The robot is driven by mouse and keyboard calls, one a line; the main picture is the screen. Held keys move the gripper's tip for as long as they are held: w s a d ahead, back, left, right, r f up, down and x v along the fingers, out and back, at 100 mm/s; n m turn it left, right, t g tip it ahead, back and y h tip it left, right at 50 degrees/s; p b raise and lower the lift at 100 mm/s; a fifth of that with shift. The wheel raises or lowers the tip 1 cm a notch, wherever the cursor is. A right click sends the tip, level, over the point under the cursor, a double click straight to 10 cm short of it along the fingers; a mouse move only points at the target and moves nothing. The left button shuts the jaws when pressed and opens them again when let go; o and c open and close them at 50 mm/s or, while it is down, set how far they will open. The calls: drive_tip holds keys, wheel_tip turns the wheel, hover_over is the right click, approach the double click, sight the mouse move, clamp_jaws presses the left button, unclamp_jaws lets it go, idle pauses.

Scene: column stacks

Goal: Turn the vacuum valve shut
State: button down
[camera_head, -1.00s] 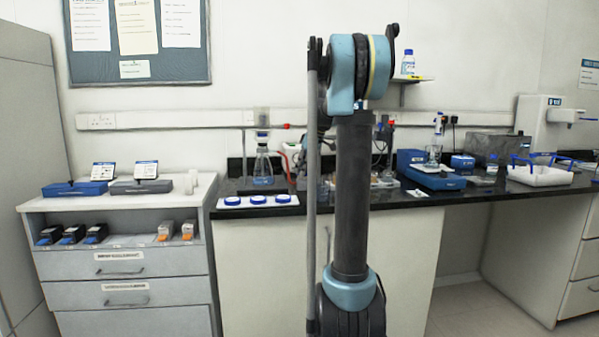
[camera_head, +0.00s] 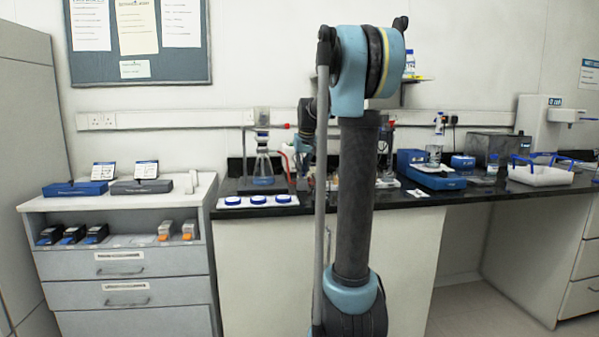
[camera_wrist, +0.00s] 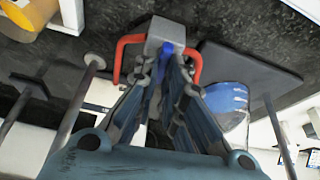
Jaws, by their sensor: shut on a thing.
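In the wrist view, the vacuum valve is a grey block (camera_wrist: 168,33) with red tubing (camera_wrist: 128,47) bent out from both sides. A blue handle (camera_wrist: 139,48) shows at its front. My gripper (camera_wrist: 162,72) reaches up to the valve, with its fingers closed in around the blue handle; they hide part of it. In the head view, my arm hides the valve and my fingertips. The red tubing (camera_head: 285,156) shows there just left of my arm, beside the flask with blue liquid (camera_head: 263,166).
A vessel with blue contents (camera_wrist: 228,98) and a dark stand plate (camera_wrist: 255,68) are close right of my fingers. A metal rod (camera_wrist: 76,108) stands left. White holders with blue lids (camera_head: 257,199) lie at the bench's front edge. A balance-like blue device (camera_head: 436,178) stands right.

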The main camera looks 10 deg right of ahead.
drive_tip(key=shift+s+m, duration=0.1)
drive_tip(key=shift+m, duration=0.5)
drive_tip(key=c, duration=1.7)
unclamp_jaws()
drive_tip(key=v, duration=1.1)
drive_tip(key=shift+a+r, duration=0.25)
drive_tip(key=shift+r, duration=0.15)
drive_tip(key=shift+s, duration=0.15)
